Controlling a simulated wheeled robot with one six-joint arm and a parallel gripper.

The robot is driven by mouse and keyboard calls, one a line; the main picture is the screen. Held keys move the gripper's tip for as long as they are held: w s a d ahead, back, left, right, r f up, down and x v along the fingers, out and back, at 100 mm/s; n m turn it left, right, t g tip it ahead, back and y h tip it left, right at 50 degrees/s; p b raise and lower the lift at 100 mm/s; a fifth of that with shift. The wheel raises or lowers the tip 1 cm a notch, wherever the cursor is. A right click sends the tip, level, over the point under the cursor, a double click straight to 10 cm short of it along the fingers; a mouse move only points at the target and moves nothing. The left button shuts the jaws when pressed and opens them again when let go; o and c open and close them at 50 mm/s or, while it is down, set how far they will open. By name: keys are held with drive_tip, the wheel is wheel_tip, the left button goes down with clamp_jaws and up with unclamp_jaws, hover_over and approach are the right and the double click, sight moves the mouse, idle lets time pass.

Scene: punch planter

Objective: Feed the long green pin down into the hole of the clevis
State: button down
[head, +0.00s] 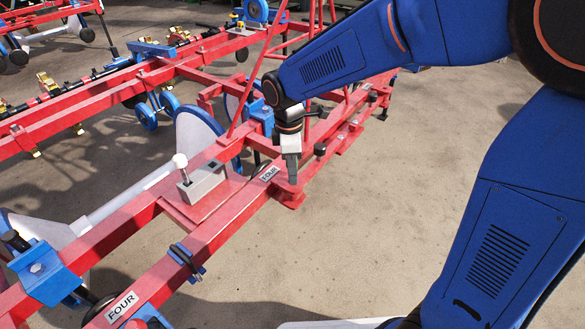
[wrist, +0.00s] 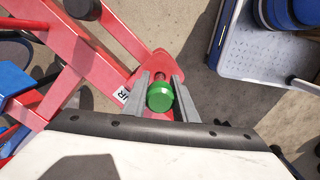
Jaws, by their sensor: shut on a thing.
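My gripper (wrist: 160,84) is shut on the green pin (wrist: 160,98), whose round green end faces the wrist camera between the two grey fingers. In the head view my gripper (head: 291,176) points down over the red clevis (head: 290,197) on the side of the red frame bar. The clevis's rounded red plate (wrist: 153,62) shows just beyond the fingertips in the wrist view. I cannot tell whether the pin's tip is in the hole. The pin cannot be made out in the head view.
A grey block with a white-topped knob (head: 181,162) stands on the red frame to the left. A black knob (head: 320,149) sits on the bar just behind the gripper. Concrete floor (head: 400,190) lies right of the frame.

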drive_tip(key=shift+f, duration=0.6)
drive_tip(key=shift+r, duration=0.2)
drive_tip(key=shift+r, duration=1.2)
drive_tip(key=shift+f, duration=1.15)
idle(1.0)
drive_tip(key=shift+r, duration=1.2)
drive_tip(key=shift+r, duration=0.1)
drive_tip(key=shift+f, duration=1.55)
idle(0.4)
drive_tip(key=shift+r, duration=1.25)
